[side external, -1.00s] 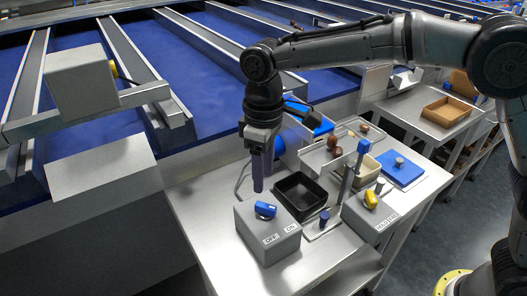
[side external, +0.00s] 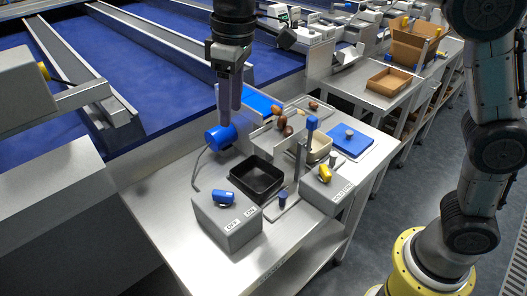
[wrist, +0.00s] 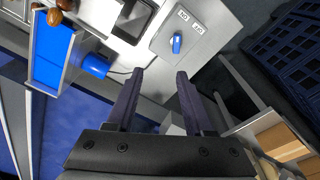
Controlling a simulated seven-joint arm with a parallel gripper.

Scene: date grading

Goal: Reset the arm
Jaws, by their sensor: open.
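My gripper (side external: 229,112) hangs pointing down over the back left of the steel table (side external: 165,205), well above its top. In the wrist view my gripper (wrist: 154,82) shows two dark fingers spread apart with nothing between them. Below it in that view are the grey switch box (wrist: 195,42) with a blue knob and part of the black tray (wrist: 133,18). In the side view the OFF/ON box (side external: 226,222) stands at the table's front left and the black tray (side external: 256,178) sits behind it, looking empty.
A grey box with a yellow knob (side external: 326,190), a blue-topped post (side external: 311,124), a blue pad (side external: 350,141) and several brown dates (side external: 288,130) are to the right.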

